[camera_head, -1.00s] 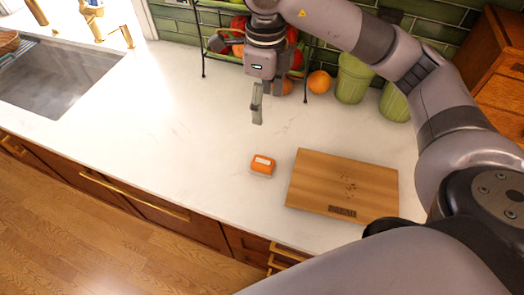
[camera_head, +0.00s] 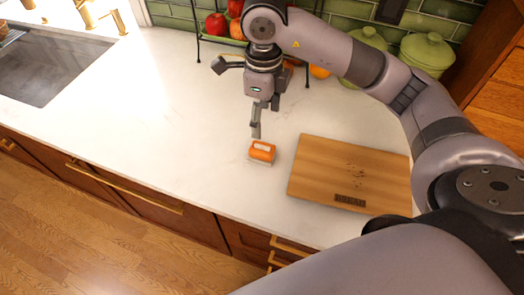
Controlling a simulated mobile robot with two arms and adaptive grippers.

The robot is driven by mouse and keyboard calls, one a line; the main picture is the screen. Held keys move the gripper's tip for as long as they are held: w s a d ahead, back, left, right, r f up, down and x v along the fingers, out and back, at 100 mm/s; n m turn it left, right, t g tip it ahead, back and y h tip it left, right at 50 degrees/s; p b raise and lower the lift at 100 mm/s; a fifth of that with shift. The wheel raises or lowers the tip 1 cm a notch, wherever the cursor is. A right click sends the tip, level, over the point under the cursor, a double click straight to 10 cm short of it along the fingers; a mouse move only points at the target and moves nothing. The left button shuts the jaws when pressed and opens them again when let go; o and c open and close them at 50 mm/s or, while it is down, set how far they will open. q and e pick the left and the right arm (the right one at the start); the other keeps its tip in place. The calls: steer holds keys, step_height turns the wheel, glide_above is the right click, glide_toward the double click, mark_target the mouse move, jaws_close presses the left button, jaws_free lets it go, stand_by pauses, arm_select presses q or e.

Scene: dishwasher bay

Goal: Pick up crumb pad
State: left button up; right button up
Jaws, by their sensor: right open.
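The crumb pad (camera_head: 262,151) is a small orange block with a pale label on top. It lies on the white counter, left of the wooden bread board. My right gripper (camera_head: 256,130) hangs just above and behind the pad, pointing down. It is open and empty, and its fingertips are close to the pad's far edge; I cannot tell if they touch it. The left gripper does not show.
The wooden board (camera_head: 345,172) with dark crumbs lies right of the pad. A fruit rack (camera_head: 216,24) and green canisters (camera_head: 426,53) stand at the back. The sink (camera_head: 50,62) is at far left. The counter left of the pad is clear.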

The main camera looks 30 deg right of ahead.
mark_target(262, 147)
step_height(262, 147, down, 8)
steer(key=shift+r+p, duration=0.2)
steer(key=shift+p, duration=0.85)
steer(key=shift+f+p, duration=0.3)
steer(key=shift+p, duration=0.05)
step_height(262, 147, down, 4)
steer(key=shift+w+r+p, duration=0.15)
steer(key=shift+p, duration=0.7)
steer(key=shift+f, duration=0.4)
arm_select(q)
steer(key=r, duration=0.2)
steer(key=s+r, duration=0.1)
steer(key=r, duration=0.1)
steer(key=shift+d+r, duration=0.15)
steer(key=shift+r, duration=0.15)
arm_select(e)
steer(key=c, duration=1.2)
